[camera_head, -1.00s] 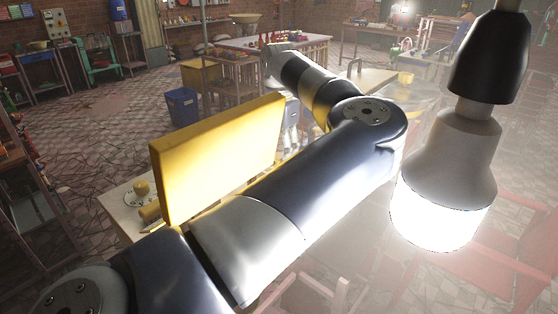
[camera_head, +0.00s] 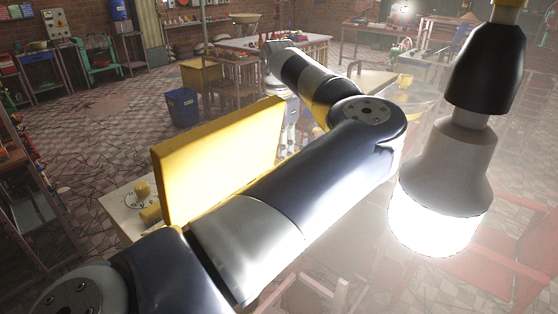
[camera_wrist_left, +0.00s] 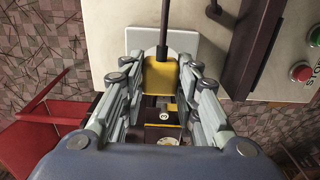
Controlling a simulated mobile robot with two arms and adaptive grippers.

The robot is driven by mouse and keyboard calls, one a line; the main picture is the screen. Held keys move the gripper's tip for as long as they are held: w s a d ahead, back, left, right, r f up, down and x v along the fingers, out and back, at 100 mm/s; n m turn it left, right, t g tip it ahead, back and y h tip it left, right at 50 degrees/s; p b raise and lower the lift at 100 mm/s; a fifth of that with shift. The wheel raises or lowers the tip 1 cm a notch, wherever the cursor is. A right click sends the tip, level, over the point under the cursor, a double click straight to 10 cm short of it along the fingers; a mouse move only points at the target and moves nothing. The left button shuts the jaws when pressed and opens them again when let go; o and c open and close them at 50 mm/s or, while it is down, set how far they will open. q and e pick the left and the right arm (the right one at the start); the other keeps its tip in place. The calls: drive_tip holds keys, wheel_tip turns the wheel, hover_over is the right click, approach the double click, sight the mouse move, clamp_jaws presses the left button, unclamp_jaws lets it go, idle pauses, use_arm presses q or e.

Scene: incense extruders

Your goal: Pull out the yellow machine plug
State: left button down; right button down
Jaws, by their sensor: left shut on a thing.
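The yellow plug (camera_wrist_left: 160,76) with its dark cable (camera_wrist_left: 164,25) shows in the left wrist view, in front of a pale square plate (camera_wrist_left: 190,47). My left gripper (camera_wrist_left: 162,68) has its two grey jointed fingers shut on the plug, one on each side. I cannot tell whether the plug's pins are still in a socket. In the head view my left gripper (camera_head: 291,125) is mostly hidden behind my arm, beside the yellow machine panel (camera_head: 210,160), and the plug is not visible there. My right gripper is not in view.
In the left wrist view a pale panel (camera_wrist_left: 267,80) carries a red button (camera_wrist_left: 301,72), a green button (camera_wrist_left: 314,36) and a dark bar. A red chair (camera_wrist_left: 40,122) stands at the left. In the head view a bright hanging lamp (camera_head: 440,185) is near at right.

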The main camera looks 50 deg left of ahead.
use_arm(q)
drive_tip(key=shift+r+p, duration=0.4)
drive_tip(key=shift+r, duration=0.4)
drive_tip(key=shift+r+p, duration=0.6)
drive_tip(key=shift+r, duration=0.25)
drive_tip(key=shift+r+p, duration=0.5)
drive_tip(key=shift+r, duration=0.3)
drive_tip(key=shift+s+a, duration=0.1)
drive_tip(key=shift+a, duration=0.05)
